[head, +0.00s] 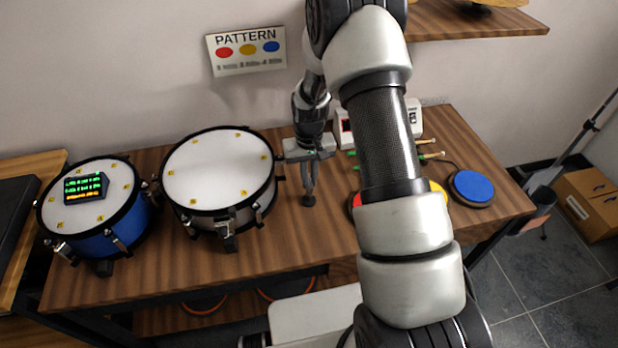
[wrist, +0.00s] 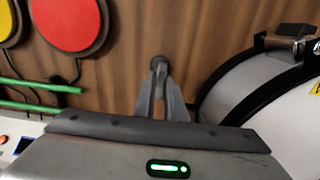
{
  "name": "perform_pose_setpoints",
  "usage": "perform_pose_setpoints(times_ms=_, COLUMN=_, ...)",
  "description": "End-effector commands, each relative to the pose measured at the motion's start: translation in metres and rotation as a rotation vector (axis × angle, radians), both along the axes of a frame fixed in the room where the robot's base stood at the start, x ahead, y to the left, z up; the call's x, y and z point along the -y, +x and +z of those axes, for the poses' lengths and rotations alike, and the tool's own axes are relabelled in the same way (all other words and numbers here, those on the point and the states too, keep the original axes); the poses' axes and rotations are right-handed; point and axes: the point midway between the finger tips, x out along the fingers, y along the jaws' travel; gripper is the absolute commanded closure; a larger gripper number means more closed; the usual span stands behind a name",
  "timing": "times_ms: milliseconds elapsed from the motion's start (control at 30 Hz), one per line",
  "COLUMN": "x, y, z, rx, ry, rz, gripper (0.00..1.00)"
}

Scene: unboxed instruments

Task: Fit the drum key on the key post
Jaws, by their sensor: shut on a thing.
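My gripper (head: 308,184) points down over the wooden table, just right of the white-topped middle drum (head: 218,168). It is shut on a small dark piece, apparently the drum key (head: 308,201), at its fingertips. In the wrist view the fingers (wrist: 160,92) come together behind the dark round end of that piece (wrist: 157,66). Its lower end is small and dark, so I cannot tell whether it touches the table. I cannot make out the key post for certain; it may be hidden by the gripper or the arm.
A blue drum (head: 97,205) with a lit display box (head: 86,188) stands at the left. Red (wrist: 66,20), yellow (head: 437,194) and blue (head: 471,187) pads and green sticks (wrist: 40,106) lie to the right. A pattern sign (head: 246,51) hangs behind. Bare table (head: 285,235) lies in front.

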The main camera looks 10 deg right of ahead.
Motion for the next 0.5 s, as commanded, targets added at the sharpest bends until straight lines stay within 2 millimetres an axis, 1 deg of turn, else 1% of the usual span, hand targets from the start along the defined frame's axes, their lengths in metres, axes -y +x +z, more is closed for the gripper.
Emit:
perform_pose_setpoints(times_ms=200, x=0.0000, y=0.0002, z=-0.0050, rx=0.000, ry=0.000, rz=0.000, gripper=1.00)
perform_pose_setpoints(times_ms=500, x=0.0000, y=0.0001, z=-0.0053, rx=0.000, ry=0.000, rz=0.000, gripper=1.00)
